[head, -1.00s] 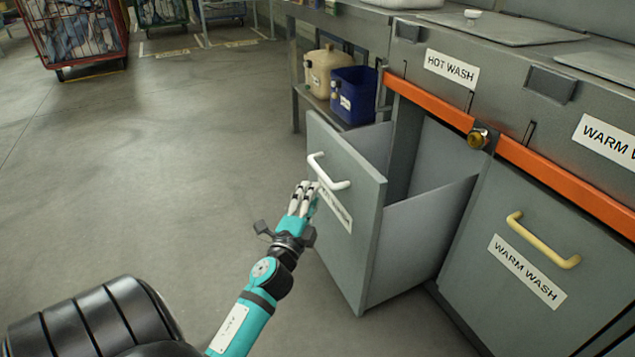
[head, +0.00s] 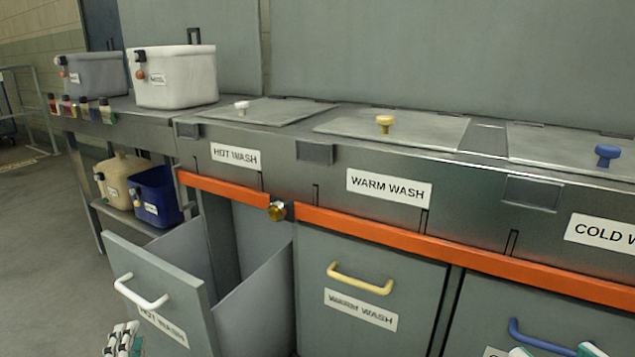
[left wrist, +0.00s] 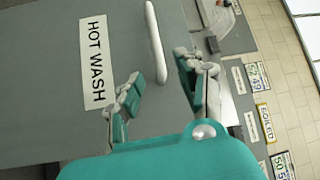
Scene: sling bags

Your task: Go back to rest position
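The HOT WASH drawer (head: 190,297) stands pulled open at lower left in the head view, its white handle (head: 140,292) on the front. My left gripper (head: 123,339) is at the bottom edge, in front of that drawer. In the left wrist view, my left gripper (left wrist: 160,88) has its fingers spread with nothing between them. The white handle (left wrist: 155,42) and the HOT WASH label (left wrist: 92,62) lie beyond the fingertips. Fingertips of my right gripper (head: 555,351) show apart at the lower right edge, mostly cut off, near the blue handle (head: 540,338).
The WARM WASH drawer (head: 372,293) is closed, with a yellow handle (head: 360,279). An orange rail (head: 420,240) runs along the counter front. A white tub (head: 172,78) and a grey tub (head: 95,75) stand on the counter. Open floor (head: 45,240) lies at left.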

